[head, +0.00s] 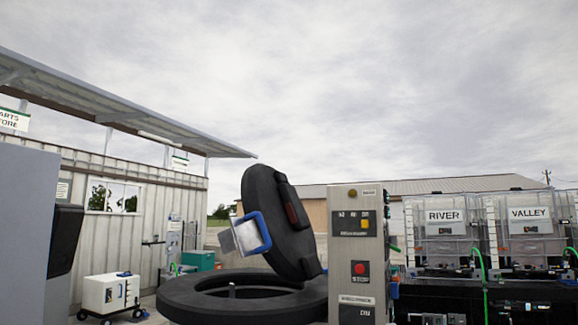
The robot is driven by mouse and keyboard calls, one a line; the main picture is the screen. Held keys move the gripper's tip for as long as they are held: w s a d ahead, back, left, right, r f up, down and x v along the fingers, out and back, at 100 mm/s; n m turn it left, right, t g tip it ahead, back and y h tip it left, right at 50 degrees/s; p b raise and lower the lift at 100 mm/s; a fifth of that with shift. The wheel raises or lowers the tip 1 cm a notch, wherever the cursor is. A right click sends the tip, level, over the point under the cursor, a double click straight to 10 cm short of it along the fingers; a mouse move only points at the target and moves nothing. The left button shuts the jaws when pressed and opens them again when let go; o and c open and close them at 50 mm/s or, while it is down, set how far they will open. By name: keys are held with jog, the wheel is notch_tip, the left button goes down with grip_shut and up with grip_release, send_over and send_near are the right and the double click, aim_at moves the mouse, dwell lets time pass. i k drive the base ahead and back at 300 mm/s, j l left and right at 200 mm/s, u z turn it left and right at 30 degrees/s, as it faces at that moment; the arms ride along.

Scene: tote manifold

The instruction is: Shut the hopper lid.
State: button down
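The hopper lid (262,205) is a thick black disc, standing tilted up and open at the back right of the round black hopper rim (195,307). A blue loop handle (262,230) shows on the lid's left side, with a pale grey plate (240,238) beside it. I cannot tell exactly how the plate is fixed. My gripper is not in view.
A grey control panel (357,225) with a red stop button stands close on the hopper's right. Clear totes marked RIVER (445,235) and VALLEY (529,235) stand farther right on a black bench. A white wheeled box (110,293) stands left, before a shed.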

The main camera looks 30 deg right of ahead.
aim_at(276, 225)
jog(key=l+u, duration=0.1)
jog(key=l, duration=0.35)
jog(key=k+l, duration=0.15)
jog(key=l, duration=0.3)
jog(key=k+l+u, duration=0.15)
jog(key=l, duration=0.3)
jog(key=l+u, duration=0.1)
jog(key=l, duration=0.35)
jog(key=k+l+u, duration=0.1)
jog(key=l, duration=0.35)
jog(key=k+l, duration=0.2)
jog(key=l, duration=0.2)
jog(key=u, duration=0.05)
